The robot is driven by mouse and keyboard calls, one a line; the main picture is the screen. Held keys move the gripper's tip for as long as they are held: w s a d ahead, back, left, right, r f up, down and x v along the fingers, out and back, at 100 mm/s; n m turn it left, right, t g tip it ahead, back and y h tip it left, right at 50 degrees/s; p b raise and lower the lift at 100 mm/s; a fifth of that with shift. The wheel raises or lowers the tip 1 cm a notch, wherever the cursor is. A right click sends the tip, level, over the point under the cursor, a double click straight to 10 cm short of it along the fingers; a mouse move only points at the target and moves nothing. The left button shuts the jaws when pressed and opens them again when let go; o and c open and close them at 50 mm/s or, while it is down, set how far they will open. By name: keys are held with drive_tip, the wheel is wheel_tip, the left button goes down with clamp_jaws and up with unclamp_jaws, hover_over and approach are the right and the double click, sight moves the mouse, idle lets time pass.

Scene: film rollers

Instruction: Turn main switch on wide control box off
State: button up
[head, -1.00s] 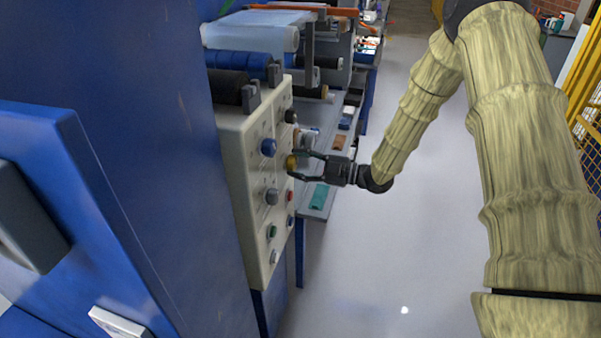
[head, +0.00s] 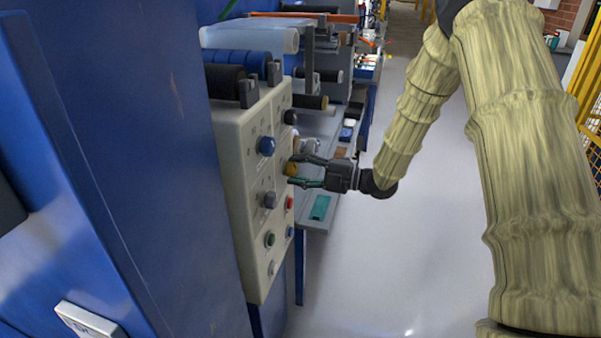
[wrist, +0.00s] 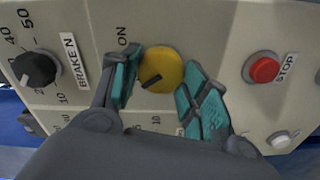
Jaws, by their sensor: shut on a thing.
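The wide control box (head: 235,200) is a cream panel at the left of the head view, with knobs and buttons on its face. Its yellow round switch (head: 290,168) also shows in the wrist view (wrist: 168,62), with a dark mark toward its lower left and an "ON" label to its left. My gripper (head: 294,170) is shut on the yellow switch. In the wrist view its teal-padded fingers (wrist: 160,74) stand on either side of the knob.
A black BRAKE knob (wrist: 37,70) is left of the switch and a red STOP button (wrist: 264,69) right of it. A blue cabinet wall (head: 120,150) stands close at left. Pale floor (head: 390,260) is clear at right.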

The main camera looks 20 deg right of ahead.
drive_tip(key=shift+s+f, duration=0.1)
drive_tip(key=o, duration=1)
drive_tip(key=shift+d, duration=0.1)
drive_tip(key=v, duration=1.2)
drive_tip(key=s+a+f+m+h+p, duration=0.25)
drive_tip(key=f+m, duration=0.25)
drive_tip(key=f, duration=0.3)
drive_tip(key=s+a+f+m+g+h+p, duration=0.1)
drive_tip(key=s+a+f+m+h, duration=0.25)
drive_tip(key=f+m, duration=0.35)
drive_tip(key=s+a+f+m+h+p, duration=0.2)
drive_tip(key=s+f+m+h, duration=0.15)
drive_tip(key=f, duration=0.55)
drive_tip(key=s+f+m+g+h+p, duration=0.1)
drive_tip(key=s+f+m+g, duration=0.2)
drive_tip(key=s, duration=0.7)
drive_tip(key=s+a+f+m+g+h+p, duration=0.1)
drive_tip(key=s+f+m+g+h+p, duration=0.1)
drive_tip(key=s, duration=0.9)
drive_tip(key=s+a+f+m+g+h+p, duration=0.1)
drive_tip(key=s+f+m+g, duration=0.3)
drive_tip(key=s, duration=0.6)
drive_tip(key=shift+s+a+m+h, duration=0.25)
drive_tip(key=shift+m+h, duration=0.5)
drive_tip(key=shift+m, duration=0.2)
